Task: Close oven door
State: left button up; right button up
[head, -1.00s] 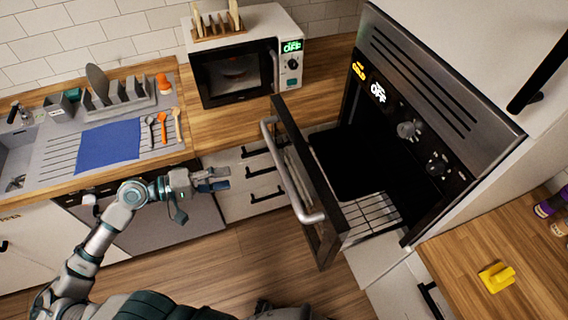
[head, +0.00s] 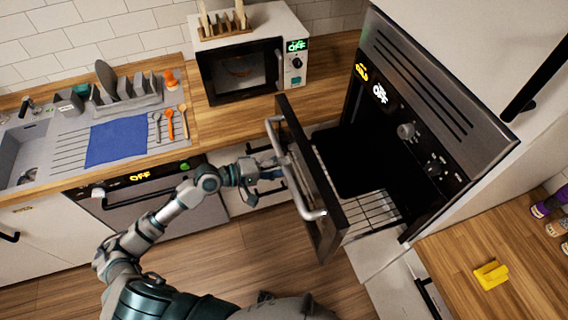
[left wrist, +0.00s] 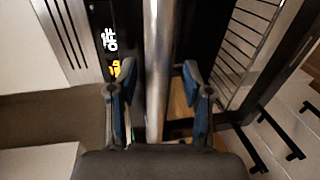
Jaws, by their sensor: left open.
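The oven (head: 420,110) stands in a tall cabinet on the right, and its dark interior shows. Its door (head: 324,205) stands open, swung out to the left. A long metal handle (head: 290,165) runs along the door's outer face. My left gripper (head: 271,171) is open beside the middle of the handle. In the left wrist view, the handle (left wrist: 157,70) runs between the spread fingers of the left gripper (left wrist: 160,85), with gaps on both sides. My right gripper is not in view.
A wire rack (head: 370,215) shows in the oven opening. A microwave (head: 240,70) stands on the wooden counter behind. A counter with a yellow object (head: 491,275) is at the lower right. The wooden floor (head: 225,260) in front is clear.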

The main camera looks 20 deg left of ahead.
aim_at(302, 161)
pick_arm(q)
jog(key=shift+w+d+f, duration=0.1)
jog(key=shift+w+d, duration=0.15)
jog(key=shift+d, duration=0.35)
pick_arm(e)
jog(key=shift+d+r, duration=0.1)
pick_arm(q)
grip_shut()
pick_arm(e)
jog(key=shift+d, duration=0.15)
